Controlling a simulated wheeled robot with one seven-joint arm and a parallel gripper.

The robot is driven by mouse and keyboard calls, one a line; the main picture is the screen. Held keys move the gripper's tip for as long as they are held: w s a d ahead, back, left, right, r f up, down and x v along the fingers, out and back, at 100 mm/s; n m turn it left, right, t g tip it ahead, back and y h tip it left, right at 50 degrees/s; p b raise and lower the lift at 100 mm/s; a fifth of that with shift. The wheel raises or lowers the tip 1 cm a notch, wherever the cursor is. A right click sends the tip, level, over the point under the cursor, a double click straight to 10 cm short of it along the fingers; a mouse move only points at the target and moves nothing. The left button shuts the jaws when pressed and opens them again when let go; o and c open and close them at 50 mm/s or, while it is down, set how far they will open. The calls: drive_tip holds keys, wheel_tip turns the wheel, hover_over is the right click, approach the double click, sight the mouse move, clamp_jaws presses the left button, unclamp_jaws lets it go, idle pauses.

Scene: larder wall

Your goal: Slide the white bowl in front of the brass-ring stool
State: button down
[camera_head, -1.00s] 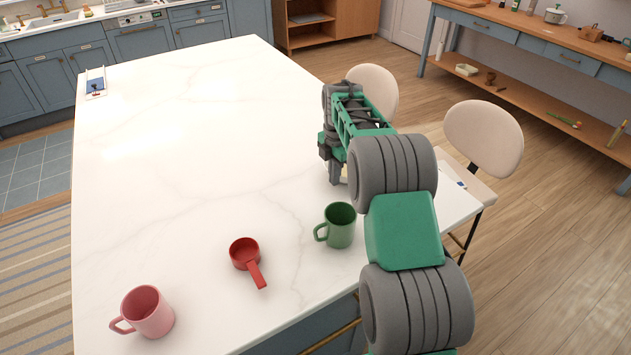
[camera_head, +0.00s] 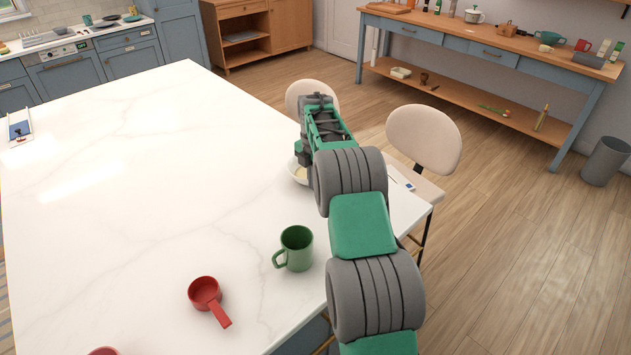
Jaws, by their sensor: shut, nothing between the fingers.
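The white bowl (camera_head: 294,175) is on the white counter near its right edge, mostly hidden behind my gripper; only its left side shows. My gripper (camera_head: 308,174) is at the bowl, pointing down, with its fingers largely hidden; I cannot tell whether they touch the bowl. Two cream-backed stools stand along the counter's right side, a far one (camera_head: 308,96) partly behind my arm and a near one (camera_head: 424,138). I cannot tell which has the brass ring.
On the counter (camera_head: 130,190) are a green mug (camera_head: 296,248), a red scoop (camera_head: 207,294) and part of a pink mug (camera_head: 103,351). A small blue-and-white item (camera_head: 401,180) lies near the right edge. The counter's middle is clear.

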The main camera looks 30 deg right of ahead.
drive_tip(key=a, duration=0.2)
drive_tip(key=s+a+b, duration=0.1)
drive_tip(key=shift+a+r, duration=0.15)
drive_tip(key=shift+r, duration=0.1)
wheel_tip(320, 180, up, 10)
drive_tip(key=shift+f+b, duration=0.25)
drive_tip(key=shift+b, duration=0.2)
drive_tip(key=c, duration=2.1)
unclamp_jaws()
